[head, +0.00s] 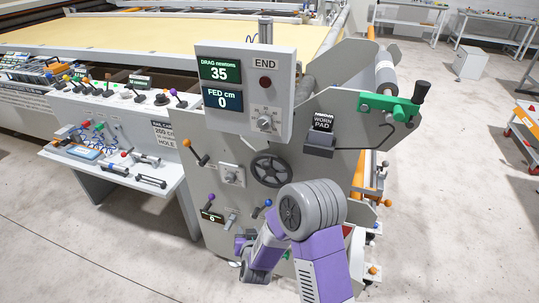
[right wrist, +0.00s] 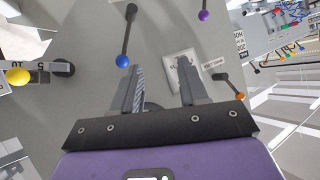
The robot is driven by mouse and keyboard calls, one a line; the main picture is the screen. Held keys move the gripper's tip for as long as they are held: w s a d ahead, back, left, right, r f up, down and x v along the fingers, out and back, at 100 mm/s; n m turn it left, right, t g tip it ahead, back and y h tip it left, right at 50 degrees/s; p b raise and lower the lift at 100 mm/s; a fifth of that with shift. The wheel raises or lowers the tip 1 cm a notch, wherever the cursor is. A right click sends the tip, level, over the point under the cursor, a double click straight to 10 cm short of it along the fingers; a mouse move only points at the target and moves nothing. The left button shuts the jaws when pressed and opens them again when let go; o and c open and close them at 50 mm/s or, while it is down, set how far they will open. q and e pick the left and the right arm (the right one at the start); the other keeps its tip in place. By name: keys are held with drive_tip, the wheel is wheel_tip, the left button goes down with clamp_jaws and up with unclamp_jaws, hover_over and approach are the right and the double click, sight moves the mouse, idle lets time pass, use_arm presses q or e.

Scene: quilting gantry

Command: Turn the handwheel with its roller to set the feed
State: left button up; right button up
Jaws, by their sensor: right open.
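The black spoked handwheel (head: 272,169) is on the grey front panel (head: 222,155) of the machine, below the control box. A grey roller (head: 386,75) sits at the upper right of the machine, near a green bracket with a black crank handle (head: 421,92). The display (head: 222,98) reads FED cm 0 and DRAG newtons 35. My right gripper (head: 241,246) is low in front of the panel, below and left of the handwheel. In the right wrist view the right gripper (right wrist: 160,75) is open and nothing shows gripped. My left gripper is out of view.
Levers with blue (right wrist: 122,61), purple (right wrist: 203,15) and orange (right wrist: 240,96) knobs stick out near my right gripper, with a yellow knob (right wrist: 15,75) at the left. A side table (head: 110,165) with small tools stands left. Open floor (head: 450,220) lies right.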

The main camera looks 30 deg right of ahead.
sight(266, 169)
drive_tip(key=d+r+m+h, duration=0.1)
drive_tip(key=d+r+h, duration=0.1)
drive_tip(key=r, duration=0.4)
drive_tip(key=w+d+r+m+t+h+p, duration=0.1)
drive_tip(key=d+r+h, duration=0.1)
drive_tip(key=r, duration=0.4)
drive_tip(key=d+r+m+t+h+p, duration=0.1)
drive_tip(key=d+r+h, duration=0.2)
drive_tip(key=r, duration=0.3)
drive_tip(key=shift+w+r+m, duration=0.25)
drive_tip(key=shift+r+m, duration=0.15)
drive_tip(key=x, duration=0.6)
drive_tip(key=shift+s+d+r+b, duration=0.1)
drive_tip(key=shift+r+b, duration=0.05)
drive_tip(key=shift+b, duration=0.2)
drive_tip(key=shift+x, duration=0.8)
drive_tip(key=shift+c, duration=0.3)
clamp_jaws()
